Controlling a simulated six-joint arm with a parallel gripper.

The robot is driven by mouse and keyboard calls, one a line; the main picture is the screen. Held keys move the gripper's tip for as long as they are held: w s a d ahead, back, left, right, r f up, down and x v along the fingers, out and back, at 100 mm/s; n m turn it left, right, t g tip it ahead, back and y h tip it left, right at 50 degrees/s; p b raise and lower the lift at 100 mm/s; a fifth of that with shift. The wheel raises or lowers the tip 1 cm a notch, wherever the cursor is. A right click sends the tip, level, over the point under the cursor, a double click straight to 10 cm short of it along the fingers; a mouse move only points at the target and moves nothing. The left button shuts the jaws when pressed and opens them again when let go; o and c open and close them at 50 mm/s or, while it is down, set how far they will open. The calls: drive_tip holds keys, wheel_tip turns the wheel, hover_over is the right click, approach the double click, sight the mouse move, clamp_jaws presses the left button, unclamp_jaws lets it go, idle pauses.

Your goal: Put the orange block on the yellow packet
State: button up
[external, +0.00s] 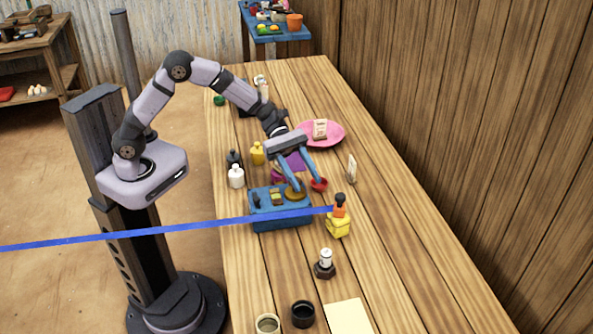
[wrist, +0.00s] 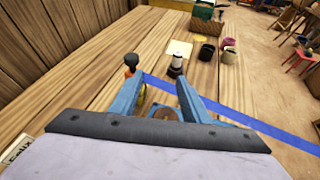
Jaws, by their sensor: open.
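The yellow packet (external: 338,227) stands on the table right of the blue tray. The orange block (external: 339,211) appears to sit on top of it, with a small dark piece above the orange. In the wrist view the orange block (wrist: 130,71) shows just left of my left finger, and the packet is mostly hidden behind that finger. Nothing shows held between the fingers.
A blue ribbon (external: 150,229) crosses the view towards the packet. A pink plate (external: 330,139) lies behind. The right of the table is clear.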

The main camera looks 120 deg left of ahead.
drive_tip(key=s+d+f+m+g, duration=0.35)
drive_tip(key=s+d+m, duration=0.25)
drive_tip(key=d, duration=0.3)
drive_tip(key=s+d+f+m+g, duration=0.3)
drive_tip(key=s+d+m+g, duration=0.3)
drive_tip(key=d, duration=0.4)
drive_tip(key=s+f+m+g+y, duration=0.1)
drive_tip(key=s+f+m+y, duration=0.1)
drive_tip(key=s+m, duration=0.6)
drive_tip(key=s+f+m+g+y, duration=0.1)
drive_tip(key=s+m+y, duration=0.3)
drive_tip(key=s+m, duration=0.5)
drive_tip(key=shift+d+f, duration=0.4)
drive_tip(key=shift+d, duration=0.05)
drive_tip(key=shift+r, duration=0.1)
wheel_tip(320, 180, up, 7)
drive_tip(key=p, duration=0.7)
drive_tip(key=shift+r+p, duration=0.2)
drive_tip(key=shift+p, duration=0.1)
